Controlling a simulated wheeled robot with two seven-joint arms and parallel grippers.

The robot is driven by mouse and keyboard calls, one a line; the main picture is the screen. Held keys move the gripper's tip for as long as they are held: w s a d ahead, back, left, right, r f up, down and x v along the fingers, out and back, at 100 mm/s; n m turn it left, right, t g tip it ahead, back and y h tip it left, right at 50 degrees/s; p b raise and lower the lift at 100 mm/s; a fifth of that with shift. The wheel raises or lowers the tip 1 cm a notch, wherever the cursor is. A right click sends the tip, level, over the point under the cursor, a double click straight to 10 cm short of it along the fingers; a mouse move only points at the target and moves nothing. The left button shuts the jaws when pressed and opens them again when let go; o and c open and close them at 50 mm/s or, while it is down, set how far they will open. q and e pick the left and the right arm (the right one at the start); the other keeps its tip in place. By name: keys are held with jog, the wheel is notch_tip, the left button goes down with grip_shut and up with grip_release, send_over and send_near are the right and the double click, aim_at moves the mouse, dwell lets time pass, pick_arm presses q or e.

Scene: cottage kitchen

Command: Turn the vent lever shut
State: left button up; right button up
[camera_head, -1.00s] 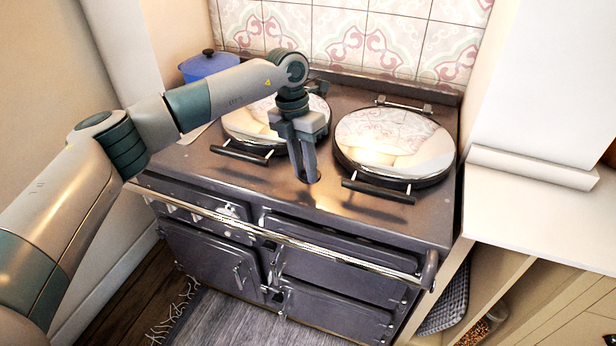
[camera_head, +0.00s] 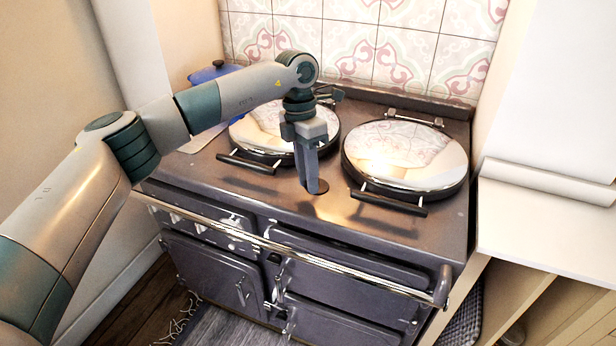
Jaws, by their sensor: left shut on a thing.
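My left gripper (camera_head: 314,187) points down at the stove top between the two round lids. Its fingers are shut on what appears to be the vent lever, which they almost wholly hide. A small dark round plate (camera_head: 323,190) shows on the hob at the fingertips, and I take it as the lever's base. The lever's own angle cannot be told. My right gripper is not in view.
The dark range cooker (camera_head: 250,190) carries a left chrome lid (camera_head: 262,128) and a right chrome lid (camera_head: 405,155), both with dark handles in front. A blue pot (camera_head: 213,71) stands behind my left arm. A pale counter (camera_head: 530,228) lies to the right.

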pick_arm(q)
jog(key=o, duration=0.9)
jog(key=shift+w+r, duration=0.1)
jog(key=shift+r, duration=0.1)
jog(key=shift+o, duration=0.5)
jog(key=shift+f, duration=0.15)
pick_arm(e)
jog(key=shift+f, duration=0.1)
pick_arm(q)
jog(key=shift+w+a+r, duration=0.1)
jog(key=shift+r, duration=0.45)
notch_tip(320, 180, up, 16)
jog(key=w+a+b, duration=0.1)
jog(key=w+b, duration=0.1)
jog(key=shift+w+a+b, duration=0.25)
jog(key=shift+a+b, duration=0.1)
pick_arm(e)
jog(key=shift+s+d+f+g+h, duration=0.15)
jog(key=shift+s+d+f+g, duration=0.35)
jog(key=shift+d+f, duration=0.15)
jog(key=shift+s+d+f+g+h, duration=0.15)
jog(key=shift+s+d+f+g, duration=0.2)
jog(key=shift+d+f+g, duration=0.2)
pick_arm(q)
jog(key=shift+s, duration=0.1)
